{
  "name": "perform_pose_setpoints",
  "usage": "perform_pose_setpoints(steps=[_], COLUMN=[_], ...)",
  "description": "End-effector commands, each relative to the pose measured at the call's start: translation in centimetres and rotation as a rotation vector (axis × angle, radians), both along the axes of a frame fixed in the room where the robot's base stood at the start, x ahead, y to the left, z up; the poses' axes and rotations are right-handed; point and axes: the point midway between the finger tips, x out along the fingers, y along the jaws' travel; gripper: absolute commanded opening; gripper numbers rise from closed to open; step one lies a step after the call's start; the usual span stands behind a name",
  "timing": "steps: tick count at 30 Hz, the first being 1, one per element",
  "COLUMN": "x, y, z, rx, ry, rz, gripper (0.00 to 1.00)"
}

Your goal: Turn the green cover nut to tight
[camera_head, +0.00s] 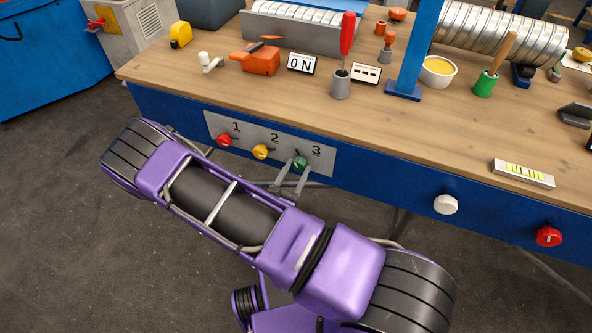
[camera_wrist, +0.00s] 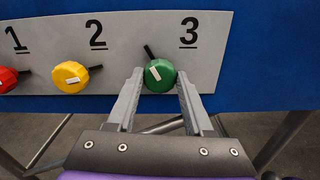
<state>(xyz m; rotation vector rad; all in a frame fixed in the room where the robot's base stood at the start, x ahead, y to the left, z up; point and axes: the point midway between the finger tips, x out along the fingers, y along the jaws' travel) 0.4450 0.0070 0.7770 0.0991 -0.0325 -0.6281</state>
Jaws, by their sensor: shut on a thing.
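The green cover nut (camera_head: 300,163) is under the number 3 on the grey panel (camera_head: 228,123), on the blue front of the bench. In the head view my gripper (camera_head: 298,171) reaches up to the panel from below.
A yellow nut (camera_head: 261,152) under 2 and a red nut (camera_head: 224,140) under 1 sit to the left. A white knob (camera_head: 445,204) and a red knob (camera_head: 548,236) are farther right on the bench front. The bench top (camera_head: 430,130) holds several tools.

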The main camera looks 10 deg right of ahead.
Motion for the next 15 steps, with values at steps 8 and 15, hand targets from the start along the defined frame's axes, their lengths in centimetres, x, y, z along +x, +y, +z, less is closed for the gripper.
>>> perform_pose_setpoints(steps=[8,15], x=[-0.03,-0.09], y=[0.01,-0.04], z=[-0.09,-0.17], rx=[0.132,0.312], ry=[-0.095,-0.224], rz=[0.001,0.001], gripper=[0.00,0.00])
